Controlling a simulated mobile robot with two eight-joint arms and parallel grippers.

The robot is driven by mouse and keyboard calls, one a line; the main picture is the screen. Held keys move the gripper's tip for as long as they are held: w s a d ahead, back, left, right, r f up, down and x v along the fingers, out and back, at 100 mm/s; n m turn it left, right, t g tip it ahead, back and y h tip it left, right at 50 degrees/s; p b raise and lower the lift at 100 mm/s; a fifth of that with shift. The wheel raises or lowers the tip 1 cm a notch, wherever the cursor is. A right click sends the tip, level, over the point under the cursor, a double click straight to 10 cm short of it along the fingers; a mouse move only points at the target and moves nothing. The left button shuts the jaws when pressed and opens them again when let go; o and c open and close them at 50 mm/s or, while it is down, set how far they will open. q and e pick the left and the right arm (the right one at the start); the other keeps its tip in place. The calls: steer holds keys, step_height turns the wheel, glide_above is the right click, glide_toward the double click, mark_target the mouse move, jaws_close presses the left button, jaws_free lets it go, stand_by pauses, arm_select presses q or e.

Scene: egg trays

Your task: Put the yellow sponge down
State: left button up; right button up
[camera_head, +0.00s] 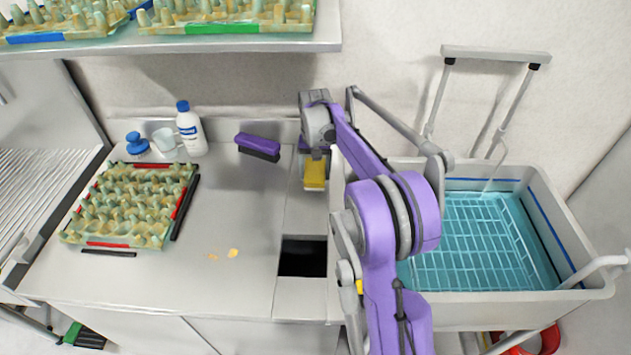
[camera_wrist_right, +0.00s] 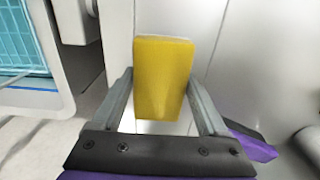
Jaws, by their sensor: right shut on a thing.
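The yellow sponge (camera_head: 314,174) is at the back of the counter, above the narrow strip beside the sink. In the right wrist view the sponge (camera_wrist_right: 163,75) stands between the two grey fingers. My right gripper (camera_head: 314,160) is shut on it, pointing down. I cannot tell whether the sponge touches the surface under it. My right arm hides part of the strip and the sink's left side. My left gripper is not in view.
A purple brush (camera_head: 258,146) lies left of the sponge. A white bottle (camera_head: 191,130), a cup and a blue-topped item stand behind an egg tray (camera_head: 165,243). A dark square opening (camera_head: 303,257) is in front. Food scraps (camera_head: 233,253) lie on clear counter. The sink (camera_head: 583,240) holds blue water and a rack.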

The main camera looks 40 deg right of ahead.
steer(key=shift+f, duration=1.95)
steer(key=shift+f, duration=0.3)
steer(key=o, duration=1.2)
steer(key=shift+r, duration=0.1)
steer(key=shift+o, duration=0.7)
steer(key=shift+a, duration=0.1)
